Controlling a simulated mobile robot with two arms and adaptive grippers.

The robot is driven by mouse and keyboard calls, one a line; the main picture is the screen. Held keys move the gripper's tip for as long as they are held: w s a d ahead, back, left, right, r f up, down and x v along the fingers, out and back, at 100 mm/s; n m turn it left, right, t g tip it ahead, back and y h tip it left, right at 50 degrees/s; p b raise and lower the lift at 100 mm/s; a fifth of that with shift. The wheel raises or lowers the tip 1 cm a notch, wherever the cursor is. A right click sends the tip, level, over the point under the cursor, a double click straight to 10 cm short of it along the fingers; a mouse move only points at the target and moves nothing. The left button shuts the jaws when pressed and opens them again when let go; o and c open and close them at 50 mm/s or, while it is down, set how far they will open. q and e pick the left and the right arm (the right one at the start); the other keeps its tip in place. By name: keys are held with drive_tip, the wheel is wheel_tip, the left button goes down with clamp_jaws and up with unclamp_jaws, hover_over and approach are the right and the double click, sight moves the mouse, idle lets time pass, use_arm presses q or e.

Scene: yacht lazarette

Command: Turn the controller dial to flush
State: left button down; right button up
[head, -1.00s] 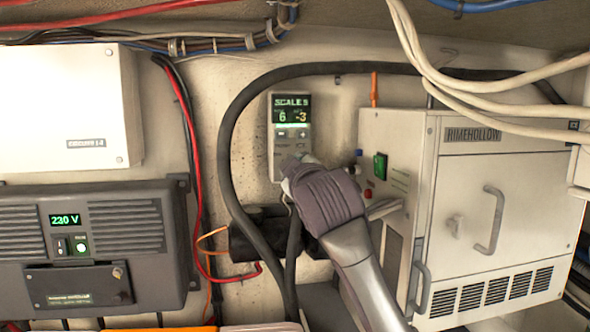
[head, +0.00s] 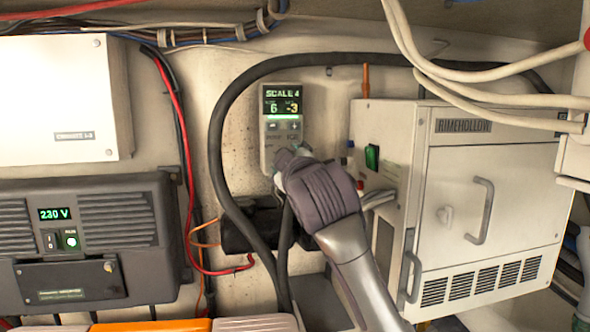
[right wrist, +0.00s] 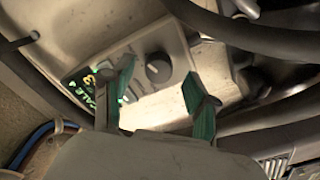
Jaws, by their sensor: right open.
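The controller (head: 283,118) is a pale upright box on the back wall with a lit screen that seems to read "SCALE 4" with "6" and "-3". Small buttons sit below the screen. In the right wrist view the controller (right wrist: 114,66) appears tilted, and its round dark dial (right wrist: 158,70) shows between my fingers. In the head view my right gripper (head: 284,160) is at the controller's lower end and hides the dial. My right gripper (right wrist: 160,72) is open, with green-padded fingers either side of the dial; contact cannot be told. My left gripper is out of view.
A white box marked RIMEHOLLOW (head: 490,205) stands close on the right. A thick black hose (head: 216,150) loops around the controller. A dark 230 V unit (head: 85,240) and a white box (head: 65,98) are at left. Pale cables (head: 470,90) hang upper right.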

drive_tip(key=s+d, duration=0.2)
drive_tip(key=s, duration=0.8)
drive_tip(key=shift+s, duration=0.25)
drive_tip(key=shift+d, duration=0.1)
